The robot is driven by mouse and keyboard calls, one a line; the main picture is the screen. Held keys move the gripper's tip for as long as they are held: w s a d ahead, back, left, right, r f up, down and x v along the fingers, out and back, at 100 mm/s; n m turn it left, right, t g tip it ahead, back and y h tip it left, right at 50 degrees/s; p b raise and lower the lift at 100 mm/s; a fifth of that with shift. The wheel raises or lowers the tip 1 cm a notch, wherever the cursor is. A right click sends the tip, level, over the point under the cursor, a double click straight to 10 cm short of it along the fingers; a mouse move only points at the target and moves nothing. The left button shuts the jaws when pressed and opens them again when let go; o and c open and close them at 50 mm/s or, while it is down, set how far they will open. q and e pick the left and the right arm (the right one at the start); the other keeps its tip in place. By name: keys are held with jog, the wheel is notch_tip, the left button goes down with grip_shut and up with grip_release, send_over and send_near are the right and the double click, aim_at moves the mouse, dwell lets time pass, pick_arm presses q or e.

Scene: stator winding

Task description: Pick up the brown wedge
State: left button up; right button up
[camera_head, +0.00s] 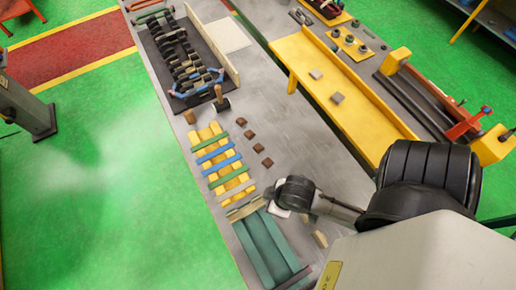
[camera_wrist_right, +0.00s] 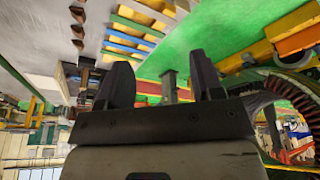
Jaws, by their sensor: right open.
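Several small brown wedges lie in a spaced row on the grey bench; one of them is the brown wedge (camera_head: 249,134) in the middle of the head view. The row also shows at the upper left of the right wrist view, with a brown wedge there (camera_wrist_right: 77,30). My right gripper (camera_wrist_right: 160,78) is open, its two dark fingers apart, and I see nothing held between them. In the head view my right arm reaches in from the right, its dark wrist below the row and apart from it. My left gripper is not in view.
Coloured strips on a yellow rack (camera_head: 222,165) lie left of the wedges. A green tray (camera_head: 268,245) is near my right wrist. A wooden-handled tool (camera_head: 220,98) stands above the row. Bare bench lies right of the wedges, before the yellow bench (camera_head: 345,95).

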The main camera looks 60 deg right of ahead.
jog(key=shift+o, duration=0.6)
jog(key=shift+a, duration=0.1)
